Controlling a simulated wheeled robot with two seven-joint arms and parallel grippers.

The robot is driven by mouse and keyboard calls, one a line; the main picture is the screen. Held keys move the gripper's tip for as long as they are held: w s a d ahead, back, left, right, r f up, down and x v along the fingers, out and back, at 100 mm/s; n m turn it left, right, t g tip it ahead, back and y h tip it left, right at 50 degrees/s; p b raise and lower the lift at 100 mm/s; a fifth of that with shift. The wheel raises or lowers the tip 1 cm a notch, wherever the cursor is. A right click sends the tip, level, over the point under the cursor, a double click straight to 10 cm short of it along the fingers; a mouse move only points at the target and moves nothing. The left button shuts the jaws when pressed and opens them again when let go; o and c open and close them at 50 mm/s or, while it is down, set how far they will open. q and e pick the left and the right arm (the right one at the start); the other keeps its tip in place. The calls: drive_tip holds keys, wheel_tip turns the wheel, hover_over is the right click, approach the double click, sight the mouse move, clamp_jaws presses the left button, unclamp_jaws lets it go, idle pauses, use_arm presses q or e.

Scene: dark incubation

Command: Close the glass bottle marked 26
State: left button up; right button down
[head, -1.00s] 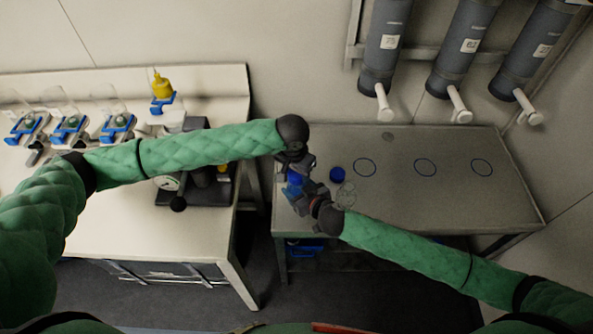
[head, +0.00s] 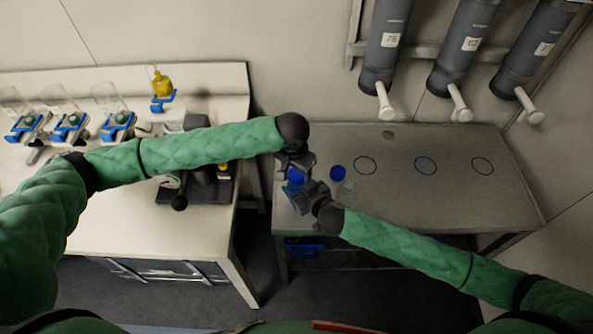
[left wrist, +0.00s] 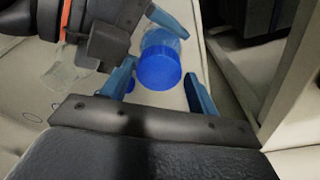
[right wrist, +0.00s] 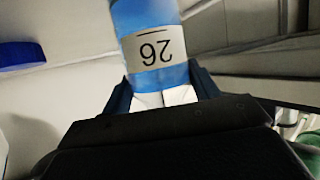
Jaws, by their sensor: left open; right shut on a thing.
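The glass bottle marked 26 shows in the right wrist view (right wrist: 155,50), with its label upside down and blue contents or tint. My right gripper (right wrist: 162,82) is shut on its body; the bottle also shows in the left wrist view (left wrist: 165,37). A deep-blue cap (left wrist: 158,70) sits at the bottle's top; I cannot tell how tightly. My left gripper (left wrist: 162,78) is open, its fingers on either side of the cap with gaps. In the head view the left gripper (head: 296,168) is above the right one (head: 308,192), and they partly hide the bottle.
Another blue cap (head: 338,173) lies on the grey table (head: 440,205), near a clear glass item (head: 346,190). Blue circles mark the table's clear right part. Grey cylinders (head: 384,45) hang above. A white bench (head: 110,220) with equipment stands left, beyond a gap.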

use_arm(q)
wheel_tip(320, 180, up, 4)
drive_tip(key=shift+s+d+f, duration=0.1)
drive_tip(key=shift+c, duration=0.4)
drive_tip(key=w+r+t+y, duration=0.1)
drive_tip(key=w+r, duration=0.4)
drive_tip(key=r, duration=0.2)
drive_tip(key=s+f+n, duration=0.1)
drive_tip(key=n, duration=0.1)
drive_tip(key=s+f+n+g, duration=0.1)
drive_tip(key=s+f+n, duration=0.1)
drive_tip(key=n, duration=0.1)
drive_tip(key=shift+s+a+f+n+g, duration=0.3)
drive_tip(key=shift+s+a+f+g, duration=0.05)
drive_tip(key=shift+g, duration=0.05)
drive_tip(key=n, duration=0.2)
drive_tip(key=shift+s+d+f+n, duration=0.1)
drive_tip(key=shift+s+d+n, duration=0.1)
drive_tip(key=shift+s+n, duration=0.15)
drive_tip(key=n, duration=0.3)
drive_tip(key=shift+s+d, duration=0.1)
drive_tip(key=shift+d, duration=0.1)
